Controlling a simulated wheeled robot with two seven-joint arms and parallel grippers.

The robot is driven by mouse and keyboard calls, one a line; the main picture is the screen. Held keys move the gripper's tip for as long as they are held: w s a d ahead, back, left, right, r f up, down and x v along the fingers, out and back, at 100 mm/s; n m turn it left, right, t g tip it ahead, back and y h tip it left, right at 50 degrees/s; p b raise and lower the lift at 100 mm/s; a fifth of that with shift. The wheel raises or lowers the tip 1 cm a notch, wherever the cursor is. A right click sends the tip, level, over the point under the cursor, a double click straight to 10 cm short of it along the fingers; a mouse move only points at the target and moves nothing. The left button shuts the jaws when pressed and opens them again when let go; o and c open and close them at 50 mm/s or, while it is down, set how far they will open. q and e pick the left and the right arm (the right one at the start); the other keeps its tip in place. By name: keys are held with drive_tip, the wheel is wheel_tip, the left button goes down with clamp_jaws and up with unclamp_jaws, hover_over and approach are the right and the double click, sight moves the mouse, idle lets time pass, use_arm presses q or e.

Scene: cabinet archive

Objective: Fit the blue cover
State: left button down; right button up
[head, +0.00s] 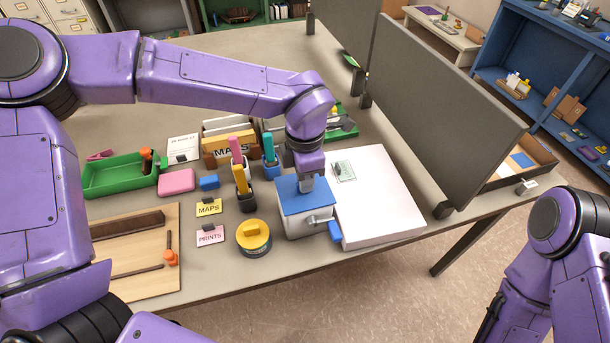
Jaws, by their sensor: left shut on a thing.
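The blue cover (294,202) lies on top of a white box (300,225) near the table's front edge. The box has a grey crank (318,219) on its front and a small blue piece at its lower right. My left gripper (307,184) points down onto the cover and is shut on it; its fingertips are partly hidden. Whether the cover is fully seated on the box cannot be told. My right arm shows at the right edge, but its gripper is not in view.
A large white box (385,205) stands close on the right, with a grey divider (440,110) behind it. A yellow-lidded tin (253,238) and pen holders (245,198) stand close on the left. A green tray (118,178) and a wooden board (135,270) lie farther left.

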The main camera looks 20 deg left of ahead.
use_arm(q)
drive_tip(key=shift+p, duration=0.3)
drive_tip(key=shift+f, duration=0.1)
idle(0.3)
drive_tip(key=c, duration=1.1)
unclamp_jaws()
wheel_tip(320, 180, up, 5)
drive_tip(key=p, duration=0.5)
